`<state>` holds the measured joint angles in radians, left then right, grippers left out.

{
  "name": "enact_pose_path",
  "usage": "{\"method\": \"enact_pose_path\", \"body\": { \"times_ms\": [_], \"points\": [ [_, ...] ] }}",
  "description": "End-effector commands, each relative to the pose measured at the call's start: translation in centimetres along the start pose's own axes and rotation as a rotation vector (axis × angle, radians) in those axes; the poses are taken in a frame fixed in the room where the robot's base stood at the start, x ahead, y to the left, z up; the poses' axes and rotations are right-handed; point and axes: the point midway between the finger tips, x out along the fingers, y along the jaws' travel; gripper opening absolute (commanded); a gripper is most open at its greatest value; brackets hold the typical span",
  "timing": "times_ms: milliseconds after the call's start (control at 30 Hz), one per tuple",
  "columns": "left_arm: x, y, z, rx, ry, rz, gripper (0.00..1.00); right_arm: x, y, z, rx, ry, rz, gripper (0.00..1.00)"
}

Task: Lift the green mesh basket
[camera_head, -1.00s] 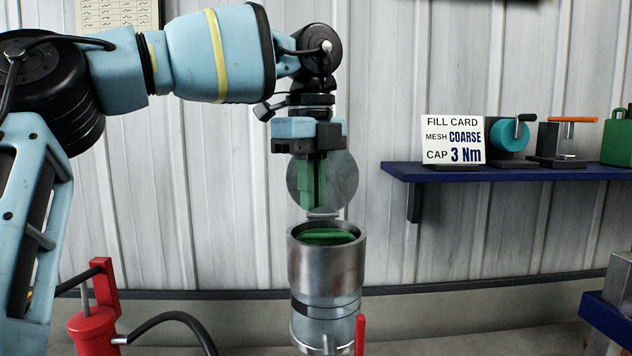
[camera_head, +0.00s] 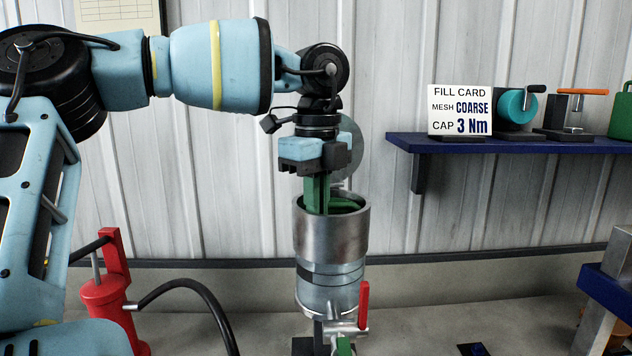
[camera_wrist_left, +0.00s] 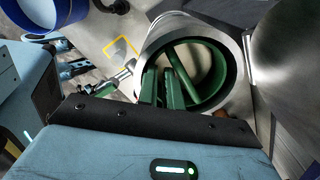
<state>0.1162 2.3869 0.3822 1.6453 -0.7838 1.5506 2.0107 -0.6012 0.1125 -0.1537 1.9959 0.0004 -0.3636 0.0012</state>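The green mesh basket (camera_head: 345,203) sits inside the open top of the steel column (camera_head: 331,232). In the left wrist view the basket's green rim (camera_wrist_left: 214,98) and its bar handle (camera_wrist_left: 184,68) show inside the column's mouth. My left gripper (camera_head: 317,208) points straight down, its green fingers reaching into the mouth at the left side. In the left wrist view the fingers (camera_wrist_left: 161,76) stand apart with a narrow gap, beside the handle and not visibly around it. The lower part of the basket is hidden by the column wall.
A round lid (camera_head: 350,150) stands open behind the column. A red-handled valve (camera_head: 363,305) is at its lower front. A red pump (camera_head: 108,295) with a black hose stands left. A blue shelf (camera_head: 500,143) with a fill card (camera_head: 460,110) is at right.

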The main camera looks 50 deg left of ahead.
Motion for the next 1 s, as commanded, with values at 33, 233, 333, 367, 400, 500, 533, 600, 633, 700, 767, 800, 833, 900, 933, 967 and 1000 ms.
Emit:
{"method": "enact_pose_path", "body": {
  "times_ms": [33, 233, 333, 367, 400, 500, 533, 600, 633, 700, 767, 800, 833, 900, 933, 967, 1000],
  "points": [
    [0.22, 0.02, -0.01, 0.0, 0.001, 0.0, 0.07, 0.04, 0.03, -0.16, 0.0, 0.003, 0.0, 0.36],
    [0.46, 0.01, -0.02, 0.0, 0.001, 0.0, 0.07, 0.15, 0.07, -0.38, -0.001, 0.008, 0.001, 0.36],
    [0.45, 0.01, -0.02, 0.0, 0.001, 0.0, 0.07, 0.14, 0.06, -0.36, -0.001, 0.008, 0.001, 0.36],
    [0.45, 0.01, -0.02, 0.0, 0.001, 0.0, 0.05, 0.14, 0.06, -0.36, -0.001, 0.007, 0.001, 0.36],
    [0.44, 0.01, -0.01, 0.0, 0.001, 0.0, 0.0, 0.14, 0.06, -0.35, -0.001, 0.007, 0.001, 0.36],
    [0.43, 0.01, -0.01, 0.0, 0.001, 0.0, 0.0, 0.13, 0.05, -0.33, 0.0, 0.007, 0.001, 0.36],
    [0.43, 0.01, -0.01, 0.0, 0.001, 0.0, 0.0, 0.13, 0.04, -0.32, 0.0, 0.007, 0.001, 0.36],
    [0.43, 0.01, -0.01, 0.0, 0.001, 0.0, 0.0, 0.09, 0.02, -0.25, 0.0, 0.005, 0.001, 0.36],
    [0.42, 0.01, -0.01, 0.0, 0.001, 0.0, 0.0, 0.07, 0.01, -0.21, 0.001, 0.005, 0.001, 0.36],
    [0.42, 0.01, -0.01, 0.0, 0.001, 0.0, 0.0, 0.01, -0.03, -0.08, 0.002, 0.002, 0.0, 0.36],
    [0.41, 0.01, -0.01, 0.0, 0.001, 0.0, 0.0, -0.06, -0.07, 0.07, 0.003, -0.001, 0.0, 0.36],
    [0.41, 0.01, -0.01, 0.0, 0.001, 0.0, 0.0, -0.11, -0.09, 0.16, 0.003, -0.003, 0.0, 0.36],
    [0.41, 0.01, -0.01, 0.0, 0.001, -0.001, 0.0, -0.15, -0.11, 0.23, 0.003, -0.004, 0.0, 0.36],
    [0.4, 0.01, -0.01, 0.0, 0.001, -0.001, 0.0, -0.22, -0.14, 0.37, 0.004, -0.007, -0.001, 0.36],
    [0.4, 0.01, -0.01, 0.0, 0.001, -0.001, 0.0, -0.24, -0.14, 0.4, 0.004, -0.008, -0.001, 0.36],
    [0.4, 0.01, -0.01, 0.0, 0.001, -0.001, 0.0, -0.25, -0.15, 0.42, 0.004, -0.008, -0.001, 0.36],
    [0.4, 0.01, -0.01, 0.0, 0.001, -0.001, 0.0, -0.25, -0.15, 0.42, 0.004, -0.008, -0.001, 0.36]
  ]
}}
